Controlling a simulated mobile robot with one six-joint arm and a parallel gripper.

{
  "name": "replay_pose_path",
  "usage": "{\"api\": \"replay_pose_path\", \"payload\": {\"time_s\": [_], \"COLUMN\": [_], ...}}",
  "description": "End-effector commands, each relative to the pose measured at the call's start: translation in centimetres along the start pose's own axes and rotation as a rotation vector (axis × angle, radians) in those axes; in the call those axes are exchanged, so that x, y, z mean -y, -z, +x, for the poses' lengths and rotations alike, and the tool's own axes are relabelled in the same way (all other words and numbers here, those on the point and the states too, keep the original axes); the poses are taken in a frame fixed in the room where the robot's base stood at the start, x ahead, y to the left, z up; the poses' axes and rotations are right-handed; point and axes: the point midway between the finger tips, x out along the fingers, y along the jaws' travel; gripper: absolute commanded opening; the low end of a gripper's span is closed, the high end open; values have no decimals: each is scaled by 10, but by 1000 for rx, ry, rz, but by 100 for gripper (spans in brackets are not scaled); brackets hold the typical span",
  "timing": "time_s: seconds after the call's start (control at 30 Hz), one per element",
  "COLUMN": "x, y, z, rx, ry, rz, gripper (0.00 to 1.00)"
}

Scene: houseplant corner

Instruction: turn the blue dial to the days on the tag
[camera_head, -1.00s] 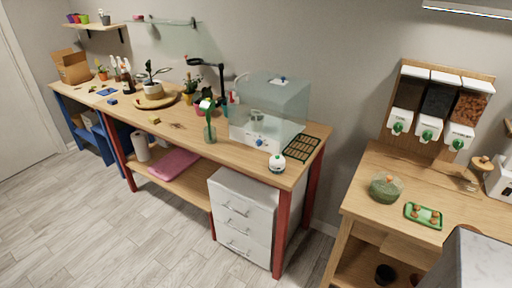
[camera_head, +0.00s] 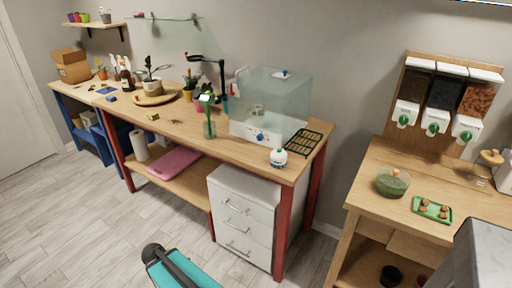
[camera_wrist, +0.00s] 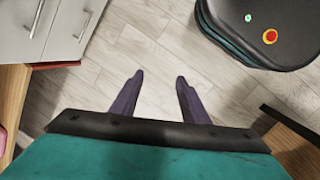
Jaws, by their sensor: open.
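The blue dial (camera_head: 260,137) is small and sits on the white front base of a clear covered box (camera_head: 272,97) on the long wooden bench. Its setting is too small to read. A small pale piece (camera_head: 258,109) shows inside the box; I cannot tell whether it is the tag. No days can be read anywhere. My gripper (camera_wrist: 160,79) is open and empty in the wrist view, its two dark fingers apart over the floor, away from the dial.
A white round-topped item (camera_head: 278,157) and a dark grid tray (camera_head: 303,142) stand near the box. A green-stemmed item in a glass (camera_head: 209,128) stands left of it. White drawers (camera_head: 241,218) stand below. The floor (camera_head: 90,235) in front is clear.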

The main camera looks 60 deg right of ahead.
Motion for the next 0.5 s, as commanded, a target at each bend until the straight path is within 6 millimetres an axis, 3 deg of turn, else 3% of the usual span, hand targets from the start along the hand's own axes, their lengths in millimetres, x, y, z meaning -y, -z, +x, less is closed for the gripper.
{"api": "replay_pose_path", "payload": {"time_s": [0.03, 0.23, 0.5], "x": [-19, -89, -181], "y": [4, 6, -10], "z": [-1, -26, -66], "rx": [-16, -48, -43], "ry": [-30, -156, -335], "rz": [-18, -115, -238], "gripper": [41, 41, 41]}}
